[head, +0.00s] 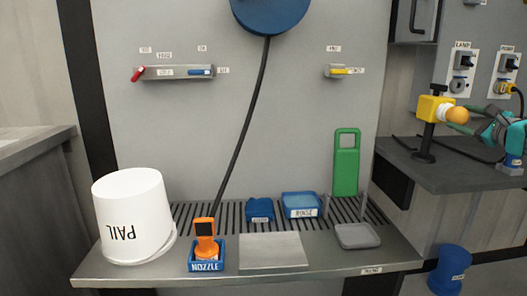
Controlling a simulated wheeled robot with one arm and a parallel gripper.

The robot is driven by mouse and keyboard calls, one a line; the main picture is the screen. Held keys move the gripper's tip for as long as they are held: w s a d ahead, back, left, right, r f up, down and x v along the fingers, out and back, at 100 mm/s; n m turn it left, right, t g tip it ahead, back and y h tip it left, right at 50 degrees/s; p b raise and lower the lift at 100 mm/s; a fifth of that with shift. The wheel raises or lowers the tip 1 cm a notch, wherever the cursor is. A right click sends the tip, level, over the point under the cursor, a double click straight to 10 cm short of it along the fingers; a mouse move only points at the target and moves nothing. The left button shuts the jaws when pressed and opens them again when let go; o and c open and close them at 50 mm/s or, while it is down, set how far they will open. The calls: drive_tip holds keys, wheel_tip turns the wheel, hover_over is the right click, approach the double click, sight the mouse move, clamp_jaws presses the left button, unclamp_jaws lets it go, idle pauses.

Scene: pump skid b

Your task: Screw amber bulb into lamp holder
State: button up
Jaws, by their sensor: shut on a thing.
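The amber bulb (458,115) is at the right of the head view, on the right side of the yellow lamp holder (432,108). The bulb's base end faces the holder and appears to meet it; I cannot tell whether it is seated. The holder sits on a black stand on the dark side bench. My gripper (461,117) reaches in from the right and is shut on the bulb, with its green fingers beside the glass. The bulb's neck is mostly hidden.
The side bench (440,178) carries the stand and a black cable. LAMP and PUMP switch panels are on the wall above. A steel counter (330,258) at left holds a white pail (133,215), an orange nozzle (205,238), blue trays and a green board (346,162).

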drive_tip(key=shift+m+p, duration=0.9)
drive_tip(key=shift+p, duration=0.65)
drive_tip(key=shift+m, duration=1.2)
drive_tip(key=o, duration=0.9)
drive_tip(key=s+b, duration=0.1)
drive_tip(key=s, duration=0.6)
drive_tip(key=shift+s+d, duration=0.3)
drive_tip(key=shift+s, duration=0.05)
drive_tip(key=shift+s, duration=0.1)
